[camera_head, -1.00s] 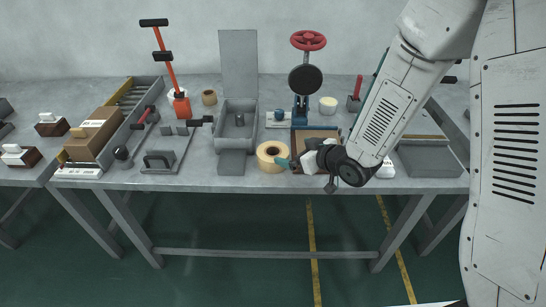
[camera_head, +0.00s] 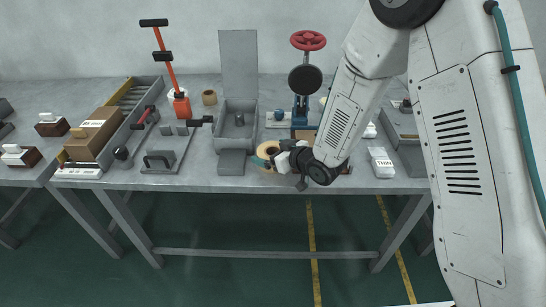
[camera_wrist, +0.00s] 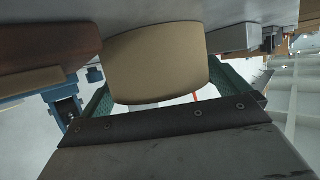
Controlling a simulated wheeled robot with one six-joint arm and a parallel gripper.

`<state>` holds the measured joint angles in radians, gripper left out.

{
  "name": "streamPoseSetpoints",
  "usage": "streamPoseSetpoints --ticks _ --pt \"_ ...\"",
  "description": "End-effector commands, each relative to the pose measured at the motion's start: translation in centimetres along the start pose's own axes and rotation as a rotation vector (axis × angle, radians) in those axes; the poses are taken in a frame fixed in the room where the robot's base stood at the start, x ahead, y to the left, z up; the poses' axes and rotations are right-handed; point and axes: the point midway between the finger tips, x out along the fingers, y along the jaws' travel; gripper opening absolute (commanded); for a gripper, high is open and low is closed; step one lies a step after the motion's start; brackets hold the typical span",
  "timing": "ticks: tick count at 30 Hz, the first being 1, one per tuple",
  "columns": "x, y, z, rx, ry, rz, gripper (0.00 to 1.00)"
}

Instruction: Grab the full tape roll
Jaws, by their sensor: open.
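The full tape roll (camera_head: 267,147) is a wide tan ring lying on the table near its front edge, just right of the grey box's front. My gripper (camera_head: 271,161) is at the roll's near side and hides part of it. In the wrist view, the roll (camera_wrist: 155,60) shows as a broad tan curved face between two teal finger pads, one on each side. My gripper (camera_wrist: 162,97) is open around the roll there. I cannot tell whether either pad touches it.
A blue press with a red wheel (camera_head: 308,40) is behind my gripper. A smaller brown roll (camera_head: 209,97) sits farther back left. A white packet (camera_head: 382,163) lies to the right.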

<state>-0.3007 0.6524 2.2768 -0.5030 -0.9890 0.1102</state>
Motion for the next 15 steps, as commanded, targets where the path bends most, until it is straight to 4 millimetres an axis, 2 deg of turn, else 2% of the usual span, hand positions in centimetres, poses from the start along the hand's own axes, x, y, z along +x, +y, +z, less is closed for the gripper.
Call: streamPoseSetpoints --ticks 2,6,15 --pt "-0.02 0.01 -0.01 0.0 0.0 0.0 0.97" --pt "-0.03 0.02 -0.01 0.0 0.0 0.0 0.59" --pt "-0.06 0.03 -0.11 0.0 0.001 0.001 0.6"
